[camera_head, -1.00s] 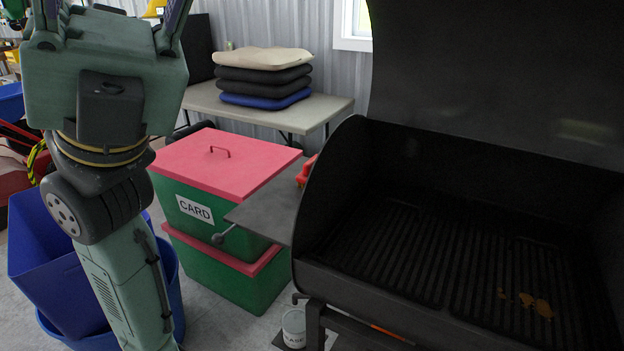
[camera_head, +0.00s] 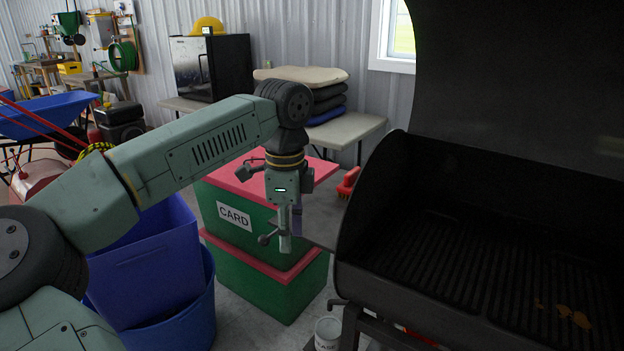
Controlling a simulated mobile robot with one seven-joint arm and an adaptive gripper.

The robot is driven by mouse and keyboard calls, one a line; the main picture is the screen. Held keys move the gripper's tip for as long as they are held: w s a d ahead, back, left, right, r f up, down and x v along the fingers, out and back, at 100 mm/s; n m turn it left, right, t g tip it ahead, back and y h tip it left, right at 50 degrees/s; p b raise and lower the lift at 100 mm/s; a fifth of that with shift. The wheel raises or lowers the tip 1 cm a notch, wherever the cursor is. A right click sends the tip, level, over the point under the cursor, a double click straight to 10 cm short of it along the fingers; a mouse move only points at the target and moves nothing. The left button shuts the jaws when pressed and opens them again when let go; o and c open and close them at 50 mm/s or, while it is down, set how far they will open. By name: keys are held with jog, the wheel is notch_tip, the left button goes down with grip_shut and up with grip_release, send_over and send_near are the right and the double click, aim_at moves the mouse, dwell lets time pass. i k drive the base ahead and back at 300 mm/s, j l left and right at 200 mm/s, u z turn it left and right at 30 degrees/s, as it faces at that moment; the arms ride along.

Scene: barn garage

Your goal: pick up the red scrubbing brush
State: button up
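The red scrubbing brush (camera_head: 348,183) sits on the grey side shelf (camera_head: 322,208) of the grill, close to the grill's left wall. Part of it may be hidden by the grill. My gripper (camera_head: 291,242) points down over the left part of the shelf, to the left of the brush and apart from it. I see its fingers nearly edge-on, one overlapping the other, so their gap is unclear. Nothing shows between them.
The black grill (camera_head: 470,225) with its raised lid fills the right. Green boxes with red lids (camera_head: 225,238) stand left of the shelf, with blue bins (camera_head: 150,262) nearer. Stacked cushions (camera_head: 325,95) lie on a table (camera_head: 352,130) behind. A can (camera_head: 327,335) stands below the grill.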

aim_at(344, 189)
jog(key=i+j+u, duration=0.1)
jog(key=i, duration=0.45)
jog(key=i+j+u, duration=0.15)
jog(key=i, duration=0.45)
jog(key=i+z, duration=0.15)
jog(key=z, duration=0.25)
jog(key=i+j+z, duration=0.1)
jog(key=z, duration=0.3)
jog(key=i+j+z, duration=0.1)
jog(key=j+z, duration=0.25)
jog(key=l, duration=0.1)
